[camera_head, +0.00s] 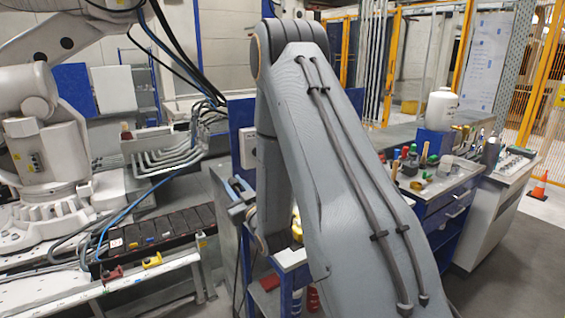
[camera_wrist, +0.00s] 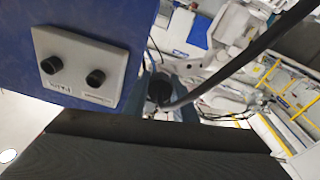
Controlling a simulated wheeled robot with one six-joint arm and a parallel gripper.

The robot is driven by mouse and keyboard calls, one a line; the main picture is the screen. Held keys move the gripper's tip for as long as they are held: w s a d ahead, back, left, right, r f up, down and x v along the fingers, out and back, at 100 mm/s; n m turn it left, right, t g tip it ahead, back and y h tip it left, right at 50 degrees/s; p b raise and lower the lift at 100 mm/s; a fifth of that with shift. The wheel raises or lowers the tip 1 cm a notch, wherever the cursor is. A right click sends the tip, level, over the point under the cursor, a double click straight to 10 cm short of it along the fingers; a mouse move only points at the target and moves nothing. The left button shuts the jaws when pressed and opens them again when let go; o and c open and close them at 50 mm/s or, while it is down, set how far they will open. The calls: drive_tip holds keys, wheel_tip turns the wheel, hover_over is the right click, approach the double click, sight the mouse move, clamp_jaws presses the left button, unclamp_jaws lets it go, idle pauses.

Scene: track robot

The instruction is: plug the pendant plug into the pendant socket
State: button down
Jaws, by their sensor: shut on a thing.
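In the wrist view, a pale socket box (camera_wrist: 75,88) with two round black sockets and small labels is fixed to a blue panel at the left. The labels are too small to read surely. The black pendant plug (camera_wrist: 160,87), with a thick dark cable, is right of the box and apart from it in the picture. My gripper (camera_wrist: 162,97) is shut on the plug; its fingers show only partly behind my dark wrist body. In the head view, the box (camera_head: 247,148) shows small beside my arm, and my gripper (camera_head: 240,196) is below it. The plug cannot be made out there.
A workbench (camera_head: 460,187) with tools and a white bottle (camera_head: 440,108) stands at the right. A large white robot arm (camera_head: 50,140) and a rack of dark blocks (camera_head: 155,238) stand at the left. The blue panel (camera_wrist: 100,25) is close to my gripper.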

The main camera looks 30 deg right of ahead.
drive_tip(key=s+d+r+n, duration=0.2)
drive_tip(key=d+r, duration=0.1)
drive_tip(key=d, duration=0.3)
drive_tip(key=s+d+r+n+g+p, duration=0.1)
drive_tip(key=s+d+r+n, duration=0.1)
drive_tip(key=d, duration=0.4)
drive_tip(key=shift+s+r, duration=0.6)
drive_tip(key=shift+r, duration=0.1)
drive_tip(key=shift+s, duration=0.1)
drive_tip(key=shift+w+a+b, duration=0.2)
drive_tip(key=shift+w+b, duration=0.7)
drive_tip(key=shift+w, duration=2)
drive_tip(key=shift+b, duration=0.35)
drive_tip(key=shift+w, duration=0.65)
drive_tip(key=shift+s, duration=0.35)
drive_tip(key=shift+w+b, duration=0.3)
drive_tip(key=shift+b, duration=0.35)
idle(0.8)
